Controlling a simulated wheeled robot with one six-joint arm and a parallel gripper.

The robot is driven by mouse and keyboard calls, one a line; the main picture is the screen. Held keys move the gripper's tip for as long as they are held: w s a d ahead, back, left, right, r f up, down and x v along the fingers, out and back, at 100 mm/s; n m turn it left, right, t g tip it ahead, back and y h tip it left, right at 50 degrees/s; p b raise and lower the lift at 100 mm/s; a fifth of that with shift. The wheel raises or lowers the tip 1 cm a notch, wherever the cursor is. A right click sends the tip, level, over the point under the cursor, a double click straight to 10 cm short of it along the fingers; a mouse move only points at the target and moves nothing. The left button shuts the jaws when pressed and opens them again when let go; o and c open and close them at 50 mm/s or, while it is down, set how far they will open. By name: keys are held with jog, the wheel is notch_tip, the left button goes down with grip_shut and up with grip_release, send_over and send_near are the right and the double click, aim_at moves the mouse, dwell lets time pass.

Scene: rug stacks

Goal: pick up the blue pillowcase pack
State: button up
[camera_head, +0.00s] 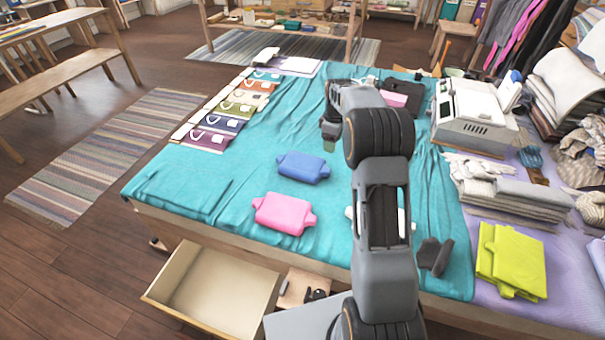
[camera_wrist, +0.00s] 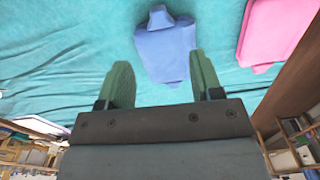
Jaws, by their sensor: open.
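The blue pillowcase pack (camera_head: 303,167) lies flat on the teal cloth (camera_head: 190,185) near the middle of the table, just behind the pink pack. In the wrist view the blue pack (camera_wrist: 167,52) shows beyond the fingertips, nearer the right finger, which overlaps its edge in the picture. My gripper (camera_wrist: 160,75) is open, with two green fingers apart and nothing between them. In the head view my gripper (camera_head: 329,143) hangs over the cloth, behind and to the right of the blue pack, partly hidden by my arm.
A pink pack (camera_head: 284,214) lies in front of the blue one. A white item is partly hidden behind my arm. A row of coloured packs (camera_head: 222,124) lies at the back left. A white machine (camera_head: 472,115) stands at the right. An open drawer (camera_head: 215,290) juts out in front.

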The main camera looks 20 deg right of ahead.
jog(key=b, duration=0.2)
send_over(329, 170)
jog(key=f, duration=0.8)
jog(key=shift+s+d+f, duration=0.15)
jog(key=shift+d+f, duration=0.05)
jog(key=shift+f, duration=0.15)
jog(key=shift+a+f+b, duration=0.2)
jog(key=shift+f+b, duration=0.75)
jog(key=shift+f, duration=2.45)
jog(key=shift+r, duration=0.1)
grip_shut()
